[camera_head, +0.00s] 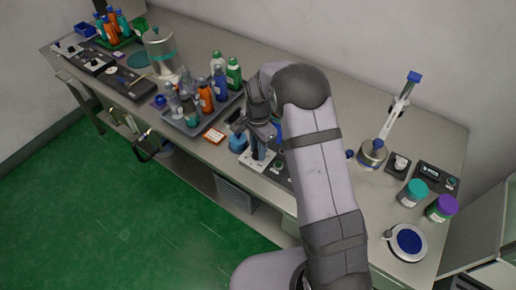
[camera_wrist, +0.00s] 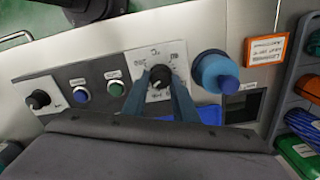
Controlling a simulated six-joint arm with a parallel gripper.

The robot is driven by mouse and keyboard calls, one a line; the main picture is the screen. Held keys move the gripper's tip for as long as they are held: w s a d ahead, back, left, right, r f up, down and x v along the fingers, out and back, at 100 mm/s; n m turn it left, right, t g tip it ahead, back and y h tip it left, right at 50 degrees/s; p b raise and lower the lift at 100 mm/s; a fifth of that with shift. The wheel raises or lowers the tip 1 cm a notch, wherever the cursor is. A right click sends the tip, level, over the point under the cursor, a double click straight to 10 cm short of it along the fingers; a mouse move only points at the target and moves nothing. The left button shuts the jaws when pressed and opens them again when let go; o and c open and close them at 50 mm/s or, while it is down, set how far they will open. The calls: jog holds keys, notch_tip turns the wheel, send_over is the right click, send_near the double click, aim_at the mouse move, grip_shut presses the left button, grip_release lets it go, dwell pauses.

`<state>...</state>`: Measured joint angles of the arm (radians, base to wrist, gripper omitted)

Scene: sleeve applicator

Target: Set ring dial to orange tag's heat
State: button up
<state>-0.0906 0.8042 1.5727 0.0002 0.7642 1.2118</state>
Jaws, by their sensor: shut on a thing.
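The dial is a round black knob (camera_wrist: 160,76) on a white scale plate (camera_wrist: 151,55) in the wrist view. Small dark marks ring the knob, but I cannot read them. My gripper (camera_wrist: 161,82) has one blue-grey finger on each side of the knob and is shut on it. In the head view my gripper (camera_head: 262,146) reaches down over the same white plate (camera_head: 257,164), and the knob is hidden there. The orange-bordered tag (camera_wrist: 265,48) lies to the right in the wrist view, its writing too blurred to read. The tag also shows in the head view (camera_head: 214,135).
A blue bottle (camera_wrist: 217,72) stands close to the right of the dial. A blue button (camera_wrist: 81,95), a green button (camera_wrist: 115,89) and another black knob (camera_wrist: 39,99) are to the left. A grey tray of bottles (camera_head: 188,126) stands left of my gripper in the head view.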

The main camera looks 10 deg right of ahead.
jog(key=shift+n, duration=0.4)
jog(key=n, duration=0.4)
jog(key=shift+w+n, duration=0.1)
jog(key=shift+n, duration=0.2)
jog(key=n+b, duration=0.1)
jog(key=n, duration=0.5)
jog(key=shift+a, duration=0.1)
jog(key=n, duration=0.5)
jog(key=shift+n, duration=0.4)
jog(key=n, duration=0.5)
jog(key=shift+a+n, duration=0.15)
jog(key=shift+n, duration=0.15)
jog(key=o, duration=1.1)
jog(key=shift+r, duration=0.15)
